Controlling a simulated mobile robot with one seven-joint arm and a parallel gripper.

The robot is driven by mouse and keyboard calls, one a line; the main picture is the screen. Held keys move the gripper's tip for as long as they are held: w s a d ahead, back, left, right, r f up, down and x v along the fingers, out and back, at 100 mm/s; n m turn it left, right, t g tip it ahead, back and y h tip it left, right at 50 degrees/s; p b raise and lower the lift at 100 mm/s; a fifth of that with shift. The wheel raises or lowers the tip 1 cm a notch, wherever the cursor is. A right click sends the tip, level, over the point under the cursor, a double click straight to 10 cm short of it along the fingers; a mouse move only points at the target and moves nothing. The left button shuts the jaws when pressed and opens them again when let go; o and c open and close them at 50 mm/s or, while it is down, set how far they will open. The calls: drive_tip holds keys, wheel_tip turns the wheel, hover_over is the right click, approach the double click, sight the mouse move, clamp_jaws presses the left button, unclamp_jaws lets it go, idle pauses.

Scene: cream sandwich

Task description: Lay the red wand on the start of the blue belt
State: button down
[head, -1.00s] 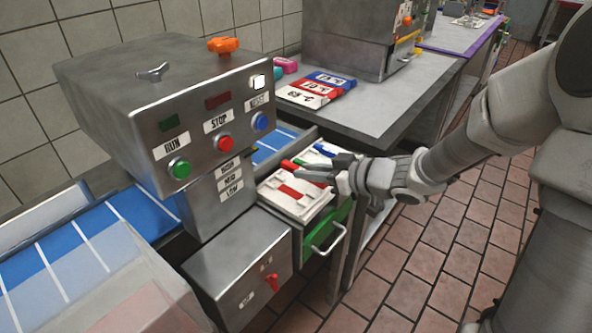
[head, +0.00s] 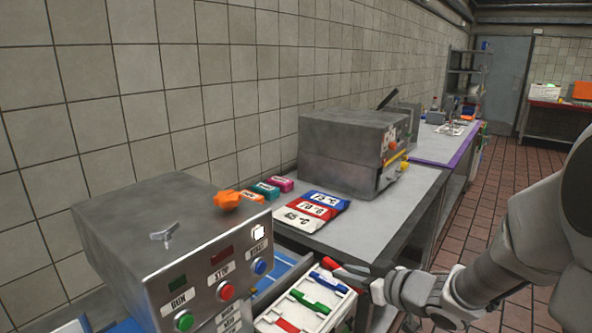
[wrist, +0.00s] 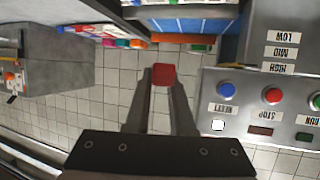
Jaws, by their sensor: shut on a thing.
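My gripper (head: 348,275) is shut on the red wand (head: 329,263), seen as a red block between the fingertips in the wrist view (wrist: 163,74). In the head view the wand is held above the far edge of the open white tray (head: 343,305). The blue belt (head: 283,279), with white cross lines, runs behind the tray and past the metal control box (head: 160,255); the box hides part of it. The wand is apart from the belt, to its right in the head view. Most of the wand is hidden by the fingers.
A green wand (head: 308,303) and a blue wand (head: 327,281) lie in the tray.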

drive_tip(key=shift+w+d+r+m+t+h+p, duration=0.35)
drive_tip(key=shift+d+r+m+t+h+p, duration=0.15)
drive_tip(key=shift+d+r+m+h+p, duration=0.45)
drive_tip(key=shift+w+d+r+m+t+h+p, duration=0.3)
drive_tip(key=shift+d+r+m+t+h+p, duration=0.25)
drive_tip(key=shift+m+h+p, duration=0.55)
